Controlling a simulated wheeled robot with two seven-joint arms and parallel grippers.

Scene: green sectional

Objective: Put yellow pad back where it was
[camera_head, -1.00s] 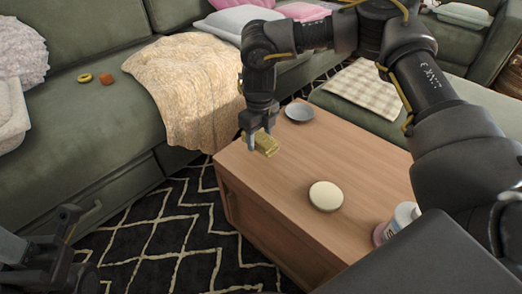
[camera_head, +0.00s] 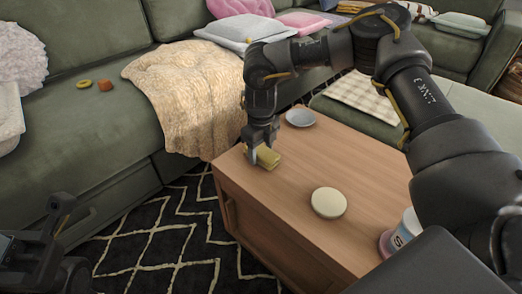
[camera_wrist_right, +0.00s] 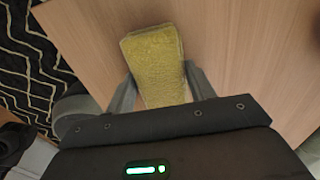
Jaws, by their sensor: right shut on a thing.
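The yellow pad (camera_head: 267,157) is at the far left end of the wooden table (camera_head: 290,183). My right gripper (camera_head: 262,152) is shut on it, with a finger on each side. In the right wrist view the yellow pad (camera_wrist_right: 154,62) sticks out beyond the fingers of the gripper (camera_wrist_right: 160,88), over the table top. I cannot tell whether the pad touches the wood. My left gripper (camera_head: 55,225) is at the lower left, partly cut off by the frame and away from the table; its jaws are not clear.
A grey-blue dish (camera_head: 300,118) stands just behind the pad. A round cream disc (camera_head: 329,202) lies mid-table, and a bottle (camera_head: 402,232) stands near the right edge, partly hidden by my arm. The green sofa (camera_head: 60,100) with a knitted blanket (camera_head: 188,95) borders the left.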

